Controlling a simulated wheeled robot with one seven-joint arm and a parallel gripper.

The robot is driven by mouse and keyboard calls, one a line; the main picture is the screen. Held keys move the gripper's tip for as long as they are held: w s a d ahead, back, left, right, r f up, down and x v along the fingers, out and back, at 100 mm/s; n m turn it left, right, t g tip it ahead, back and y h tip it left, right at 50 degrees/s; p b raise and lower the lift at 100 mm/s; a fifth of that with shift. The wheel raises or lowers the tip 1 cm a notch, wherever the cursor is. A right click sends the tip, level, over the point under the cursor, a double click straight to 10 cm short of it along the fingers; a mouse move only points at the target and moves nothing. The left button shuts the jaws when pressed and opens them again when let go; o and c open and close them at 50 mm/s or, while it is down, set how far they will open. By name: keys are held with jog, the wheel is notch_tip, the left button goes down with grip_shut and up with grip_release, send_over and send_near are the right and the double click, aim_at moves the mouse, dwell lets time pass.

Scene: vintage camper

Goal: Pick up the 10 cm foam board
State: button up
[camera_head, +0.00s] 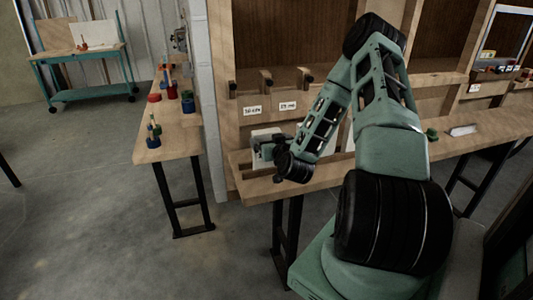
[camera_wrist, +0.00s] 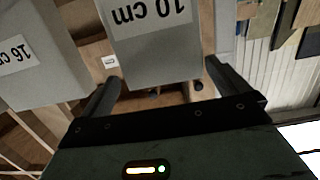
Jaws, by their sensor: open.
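The 10 cm foam board (camera_wrist: 155,40) is a pale grey block with a white label reading "10 cm", upside down in the wrist view. My gripper (camera_wrist: 163,76) is open, with one finger towards each side of this board's near end. I cannot tell whether the fingers touch it. In the head view my gripper (camera_head: 276,163) is at the left end of the wooden bench, close to a pale block (camera_head: 262,136) that appears to be this board. The far end of the board is out of the wrist view.
A larger grey board labelled "16 cm" (camera_wrist: 35,55) stands beside it in the wrist view. The wooden bench (camera_head: 465,140) has shelving and small labels behind it. A side table (camera_head: 165,135) with coloured tools is at left. The floor (camera_head: 80,200) at left is clear.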

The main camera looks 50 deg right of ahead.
jog(key=shift+p+x, duration=0.8)
jog(key=shift+x, duration=2.2)
jog(key=shift+a, duration=0.15)
jog(key=c, duration=0.9)
